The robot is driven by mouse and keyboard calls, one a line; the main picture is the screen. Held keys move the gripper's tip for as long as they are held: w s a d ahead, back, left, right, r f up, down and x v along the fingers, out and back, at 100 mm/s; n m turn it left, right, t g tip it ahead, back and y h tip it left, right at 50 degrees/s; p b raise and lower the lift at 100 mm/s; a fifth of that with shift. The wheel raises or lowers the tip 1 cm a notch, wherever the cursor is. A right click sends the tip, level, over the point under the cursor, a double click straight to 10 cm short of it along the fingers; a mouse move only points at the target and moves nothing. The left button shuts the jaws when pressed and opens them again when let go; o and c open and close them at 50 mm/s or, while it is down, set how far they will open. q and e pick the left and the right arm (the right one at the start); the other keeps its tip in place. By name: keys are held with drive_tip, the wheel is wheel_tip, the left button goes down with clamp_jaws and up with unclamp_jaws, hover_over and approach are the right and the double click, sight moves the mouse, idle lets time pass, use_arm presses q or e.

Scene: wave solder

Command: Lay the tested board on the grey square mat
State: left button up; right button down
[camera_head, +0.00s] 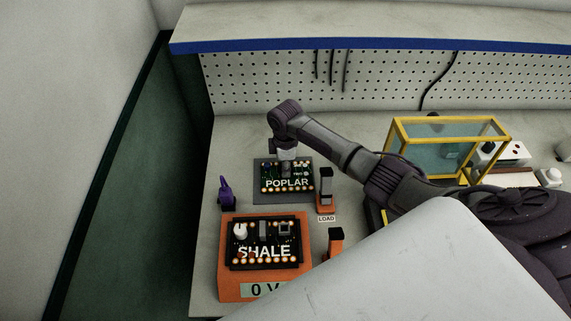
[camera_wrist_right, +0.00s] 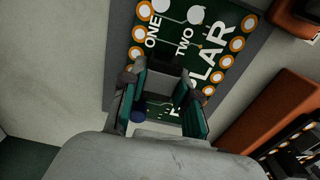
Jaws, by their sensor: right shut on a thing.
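The POPLAR board (camera_head: 287,183) is a dark green board with orange-ringed pads and white lettering. It appears to lie flat on the grey square mat (camera_head: 264,200), within its edges; any small gap beneath cannot be seen. My right gripper (camera_head: 287,156) points down at the board's far edge. In the right wrist view the gripper (camera_wrist_right: 160,88) is shut on a dark raised block of the POPLAR board (camera_wrist_right: 208,62). The mat (camera_wrist_right: 122,62) shows along the board's side there. The fingers hide part of the board. My left gripper is not in view.
The SHALE board (camera_head: 265,252) sits in an orange fixture (camera_head: 227,288) reading 0 V, nearer than the mat. A purple item (camera_head: 226,192) stands left, and an orange post (camera_head: 326,202) stands right beside a LOAD label (camera_head: 326,219). A yellow-framed clear box (camera_head: 440,150) is behind my right arm.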

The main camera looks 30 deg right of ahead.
drive_tip(key=shift+f+b, duration=0.3)
drive_tip(key=shift+f, duration=0.2)
idle(0.5)
drive_tip(key=c, duration=0.8)
unclamp_jaws()
drive_tip(key=shift+r, duration=0.15)
wheel_tip(320, 180, up, 7)
drive_tip(key=shift+r, duration=0.15)
